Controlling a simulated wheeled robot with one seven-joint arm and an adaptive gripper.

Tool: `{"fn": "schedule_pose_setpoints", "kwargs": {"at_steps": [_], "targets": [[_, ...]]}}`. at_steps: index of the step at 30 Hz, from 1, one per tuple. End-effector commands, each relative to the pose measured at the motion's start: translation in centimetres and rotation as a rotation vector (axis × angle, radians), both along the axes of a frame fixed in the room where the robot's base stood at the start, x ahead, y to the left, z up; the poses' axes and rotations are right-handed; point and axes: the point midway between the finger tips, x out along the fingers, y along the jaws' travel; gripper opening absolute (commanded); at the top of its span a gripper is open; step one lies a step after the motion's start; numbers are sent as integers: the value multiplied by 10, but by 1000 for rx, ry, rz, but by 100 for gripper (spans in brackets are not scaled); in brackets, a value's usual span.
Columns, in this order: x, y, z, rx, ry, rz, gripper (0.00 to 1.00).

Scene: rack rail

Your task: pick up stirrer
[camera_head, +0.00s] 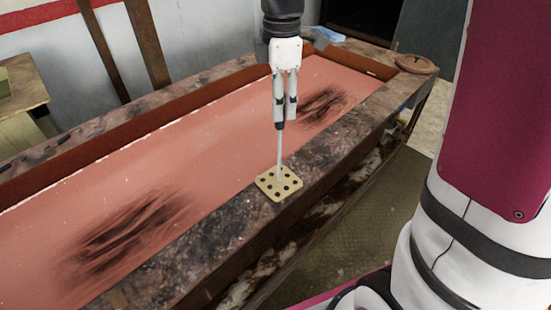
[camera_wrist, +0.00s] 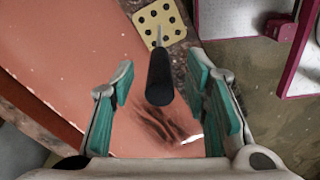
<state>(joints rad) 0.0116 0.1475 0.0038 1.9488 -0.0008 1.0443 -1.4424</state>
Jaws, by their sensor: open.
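The stirrer (camera_head: 279,152) stands upright as a thin pale rod in the yellow holed rack (camera_head: 278,183). Its black handle (camera_wrist: 160,75) is at the top and points toward the wrist camera. My gripper (camera_head: 285,108) points down right above the rack, with its fingers around the handle's level. In the wrist view, my gripper (camera_wrist: 160,88) is open, and the handle shows between the green finger pads with a gap on each side. In the head view, the fingers partly hide the handle.
The rack sits on the dark stone-like rim (camera_head: 321,165) of a long table with a recessed pink surface (camera_head: 60,190) bearing dark streaks. A round brown lid-like object (camera_head: 416,64) and a blue item (camera_head: 328,34) lie at the far end. The pink surface is mostly clear.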

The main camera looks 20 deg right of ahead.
Motion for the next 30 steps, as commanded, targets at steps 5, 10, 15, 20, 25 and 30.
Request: {"fn": "schedule_pose_setpoints", "kwargs": {"at_steps": [5,10,15,20,25,30], "targets": [[-1,1,-27,0,5,0,42],[-1,1,-41,0,3,0,42],[0,1,-42,0,0,0,42],[0,1,-42,0,1,0,22],[0,1,-42,0,1,0,0],[0,1,-42,0,0,0,0]]}}
